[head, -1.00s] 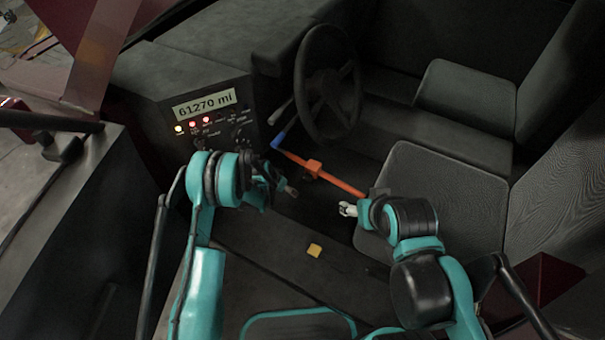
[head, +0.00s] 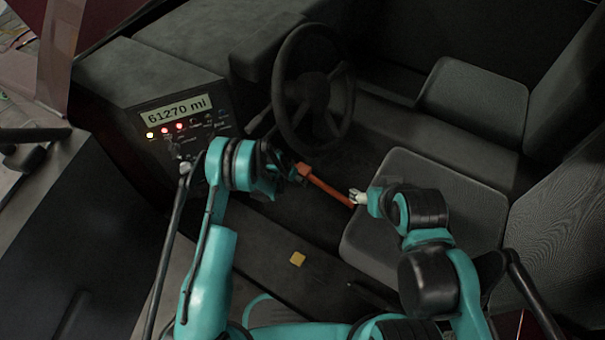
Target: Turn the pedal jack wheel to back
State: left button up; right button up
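The pedal jack is an orange bar (head: 330,189) with an orange block (head: 304,170) on it, lying between the steering wheel and the seat. Its far left part is hidden behind my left arm. My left gripper (head: 290,173) is dark and blurred beside the block; I cannot tell whether it touches it or how its fingers stand. My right gripper (head: 357,197) has pale fingertips at the bar's right end, by the seat's front edge. I cannot tell whether they grip the bar.
The steering wheel (head: 313,92) stands just behind the jack. The seat cushion (head: 400,170) is to the right. A dashboard panel (head: 185,122) with a lit mileage display is at left. A small yellow block (head: 297,259) lies on the dark ledge in front.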

pick_arm(q)
jog(key=shift+f, duration=0.3)
jog(key=shift+c, duration=0.3)
jog(key=c, duration=1.1)
jog(key=shift+s+d, duration=0.1)
jog(key=t+y, duration=0.1)
jog(key=y, duration=0.1)
jog(key=shift+s+d+m+t+y, duration=0.15)
jog(key=shift+d+m+t+y, duration=0.15)
jog(key=shift+t, duration=0.1)
jog(key=shift+s+d+f+m+t+y, duration=0.1)
jog(key=shift+m+t+y, duration=0.3)
jog(key=shift+t+y, duration=0.75)
jog(key=shift+y, duration=0.35)
